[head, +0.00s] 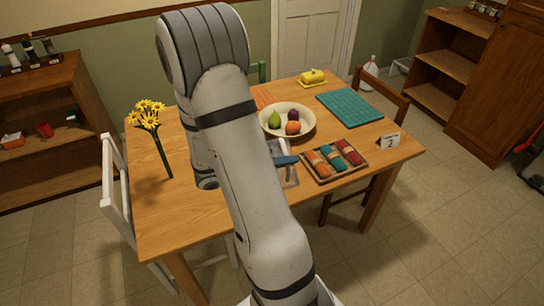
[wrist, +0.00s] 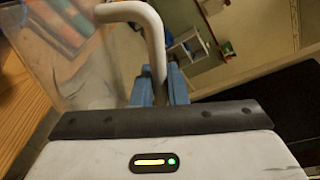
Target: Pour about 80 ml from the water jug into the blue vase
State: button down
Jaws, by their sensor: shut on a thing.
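My gripper (head: 284,160) is shut on the white handle of the clear water jug (head: 290,180), over the table's front middle. In the wrist view, the handle of the jug (wrist: 148,30) stands between the blue fingers of my gripper (wrist: 158,88), with the clear wall at left. The water level cannot be made out, and I cannot tell the jug's tilt or whether it touches the table. No blue vase can be made out; it may be behind my arm. Yellow flowers (head: 148,112) on long green stems are at the table's left.
On the wooden table (head: 215,222) are a cream bowl of fruit (head: 270,127), a tray of coloured yarn (head: 322,180) close right of the jug, a teal mat (head: 349,106), a yellow butter dish (head: 313,78) and a number card (head: 390,141). Chairs stand around. The front left tabletop is clear.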

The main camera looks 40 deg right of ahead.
aim_at(288, 173)
jog(key=shift+s+a+f+m+b, duration=0.15)
jog(key=shift+s+f+m+b, duration=0.2)
jog(key=shift+f+m+b, duration=0.45)
jog(key=shift+r+n, duration=0.2)
jog(key=shift+n, duration=0.1)
jog(key=shift+f+b, duration=0.15)
jog(key=shift+b, duration=0.15)
dwell(0.9)
jog(key=shift+s+a+f+m+h+b, duration=0.15)
jog(key=shift+f+m+b, duration=0.1)
jog(key=shift+f+b, duration=0.3)
jog(key=shift+s+d+f+m+h+b, duration=0.15)
jog(key=shift+f+m+b, duration=0.15)
jog(key=shift+b, duration=0.3)
jog(key=f+b, duration=0.1)
jog(key=f+m+b, duration=0.1)
jog(key=s+f+b, duration=0.1)
jog(key=b, duration=0.1)
jog(key=shift+a+m+t, duration=0.3)
jog(key=shift+m+t, duration=0.05)
jog(key=shift+t, duration=0.05)
jog(key=f+m+b, duration=0.1)
jog(key=b, duration=0.1)
jog(key=s+f+m+b, duration=0.1)
jog(key=b, duration=0.2)
jog(key=s+a+f+h+b, duration=0.1)
jog(key=f+b, duration=0.1)
jog(key=b, duration=0.1)
jog(key=shift+m, duration=0.4)
